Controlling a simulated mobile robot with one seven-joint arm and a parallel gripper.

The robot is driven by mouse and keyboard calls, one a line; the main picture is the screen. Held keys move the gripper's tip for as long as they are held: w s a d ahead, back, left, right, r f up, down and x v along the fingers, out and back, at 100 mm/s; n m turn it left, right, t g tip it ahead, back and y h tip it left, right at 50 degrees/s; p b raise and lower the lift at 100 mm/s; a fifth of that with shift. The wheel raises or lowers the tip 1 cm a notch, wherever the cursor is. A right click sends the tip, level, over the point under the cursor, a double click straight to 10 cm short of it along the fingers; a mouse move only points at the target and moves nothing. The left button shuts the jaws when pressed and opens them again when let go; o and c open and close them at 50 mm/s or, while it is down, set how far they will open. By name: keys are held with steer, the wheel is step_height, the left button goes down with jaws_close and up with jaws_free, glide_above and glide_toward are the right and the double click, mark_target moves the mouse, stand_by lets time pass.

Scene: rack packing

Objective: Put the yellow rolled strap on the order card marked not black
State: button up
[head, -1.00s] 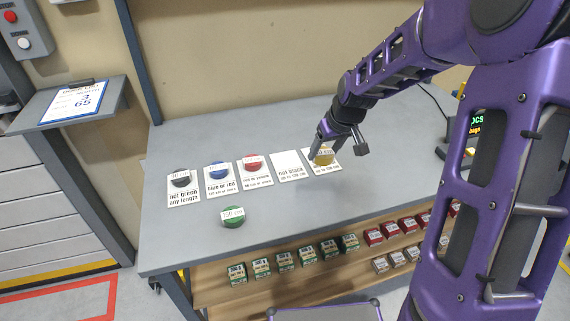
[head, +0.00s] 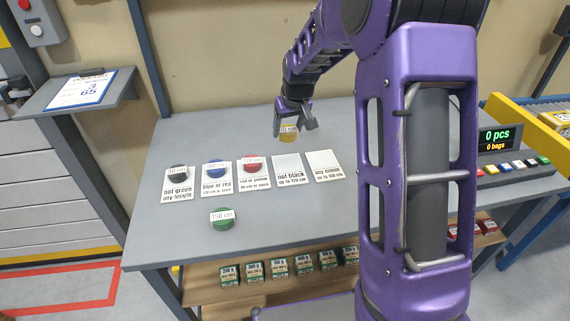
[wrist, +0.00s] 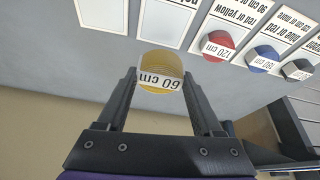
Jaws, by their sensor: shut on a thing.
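The yellow rolled strap (head: 288,133), labelled 60 cm, is held between the fingers of my gripper (head: 296,118), above the back of the table. In the wrist view the strap (wrist: 161,66) sits between the two fingertips (wrist: 162,78). The order card marked not black (head: 290,169) lies on the table, fourth from the left, with nothing on it. The strap is behind this card in the head view. The card at the right end (head: 325,166) is also bare.
Cards to the left hold a black strap (head: 178,171), a blue strap (head: 214,168) and a red strap (head: 252,164). A green strap (head: 222,219) lies loose in front. Small boxes stand on the shelf below. A counter display (head: 497,138) is at the right.

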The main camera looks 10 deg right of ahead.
mark_target(286, 161)
step_height(286, 161, down, 9)
steer(key=shift+f+b, duration=0.15)
steer(key=shift+b, duration=0.45)
steer(key=shift+f, duration=0.2)
steer(key=o, duration=1.5)
steer(key=shift+r, duration=0.1)
steer(key=shift+r, duration=0.25)
steer(key=p+v, duration=0.1)
steer(key=v, duration=1)
steer(key=shift+s+r+p, duration=0.2)
steer(key=shift+r+p, duration=0.1)
steer(key=shift+r, duration=0.05)
